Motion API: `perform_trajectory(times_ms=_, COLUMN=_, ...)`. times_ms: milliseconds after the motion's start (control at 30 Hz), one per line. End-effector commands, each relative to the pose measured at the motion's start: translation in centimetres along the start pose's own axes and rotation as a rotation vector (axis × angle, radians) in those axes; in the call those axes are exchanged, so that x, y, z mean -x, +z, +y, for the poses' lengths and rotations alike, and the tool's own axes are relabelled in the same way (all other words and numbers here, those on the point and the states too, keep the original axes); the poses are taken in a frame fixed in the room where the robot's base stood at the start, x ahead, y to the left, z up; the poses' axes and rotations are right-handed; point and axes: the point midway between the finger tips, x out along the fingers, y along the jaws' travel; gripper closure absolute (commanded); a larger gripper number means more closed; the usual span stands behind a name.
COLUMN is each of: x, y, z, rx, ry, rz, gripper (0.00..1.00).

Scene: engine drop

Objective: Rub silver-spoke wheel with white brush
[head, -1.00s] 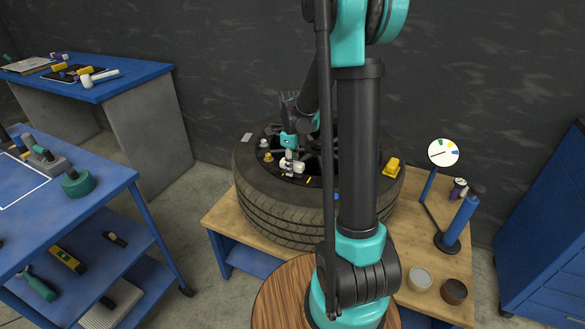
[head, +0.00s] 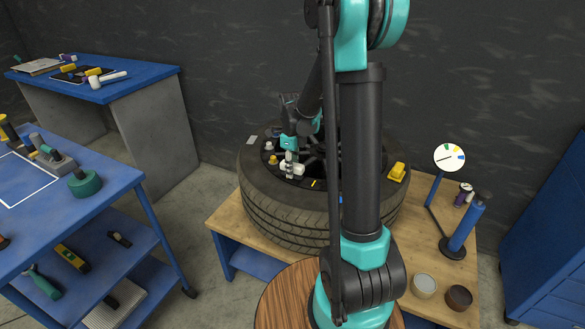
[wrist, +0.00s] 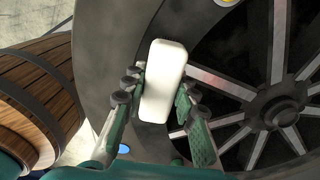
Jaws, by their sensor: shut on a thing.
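The wheel (head: 290,225) lies flat on a wooden-topped bench in the head view, with a thick black tyre. The wrist view shows its silver spokes (wrist: 225,84) around a dark hub at the right. My gripper (wrist: 160,86) is shut on the white brush (wrist: 164,75), a pale rounded block between its two fingers. In the head view, my gripper (head: 290,168) is over the left part of the wheel, near the inner edge of the tyre. The brush's underside is hidden, so I cannot tell whether it touches the wheel. My arm hides the wheel's middle in the head view.
Small yellow pieces, including a yellow block (head: 397,171), sit on the tyre. A blue post (head: 466,226), a round dial (head: 449,157) and two small pots (head: 424,285) stand on the bench's right side. A wooden barrel (wrist: 38,95) stands close by. Blue tool tables (head: 110,177) are at left.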

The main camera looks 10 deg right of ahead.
Motion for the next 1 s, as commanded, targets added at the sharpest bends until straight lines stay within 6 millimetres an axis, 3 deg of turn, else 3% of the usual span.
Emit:
perform_trajectory(times_ms=467, x=-0.6, y=-0.1, z=0.0, rx=0.0, ry=0.0, rz=0.0, gripper=1.0)
perform_trajectory(times_ms=1000, x=-0.5, y=-2.3, z=0.0, rx=-0.001, ry=0.0, rz=0.0, gripper=1.0)
